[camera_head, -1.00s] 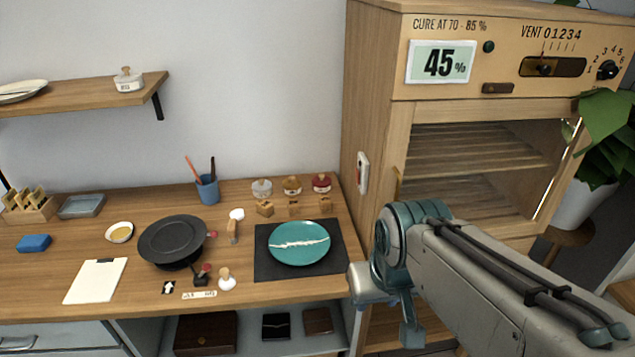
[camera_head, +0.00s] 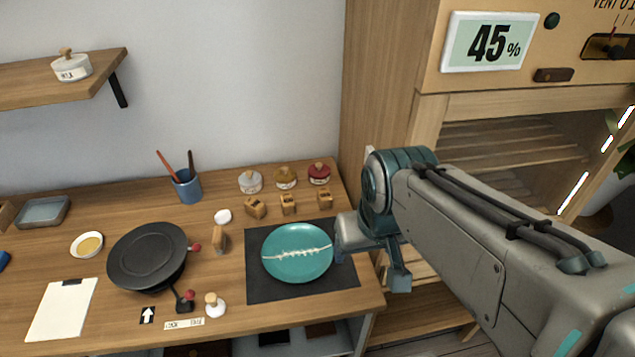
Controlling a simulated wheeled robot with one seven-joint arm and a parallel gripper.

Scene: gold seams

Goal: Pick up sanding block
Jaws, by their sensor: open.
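A blue block (camera_head: 4,261), which looks like the sanding block, lies on the workbench at the far left and is cut by the picture's edge. Its label or grit is too small to tell. My gripper (camera_head: 390,266) is at the end of my arm, by the bench's right end, just right of the teal plate. It is open, partly hidden by my own wrist, and holds nothing that I can see. It is far from the blue block, with most of the bench's width between them.
A teal plate (camera_head: 297,268) with a pale seam lies on a dark mat (camera_head: 262,290). A black round turntable (camera_head: 147,254), a blue cup (camera_head: 187,190) with tools, small jars and wooden blocks stand on the bench. A clipboard (camera_head: 60,310) lies front left. A wooden cabinet (camera_head: 385,80) stands right.

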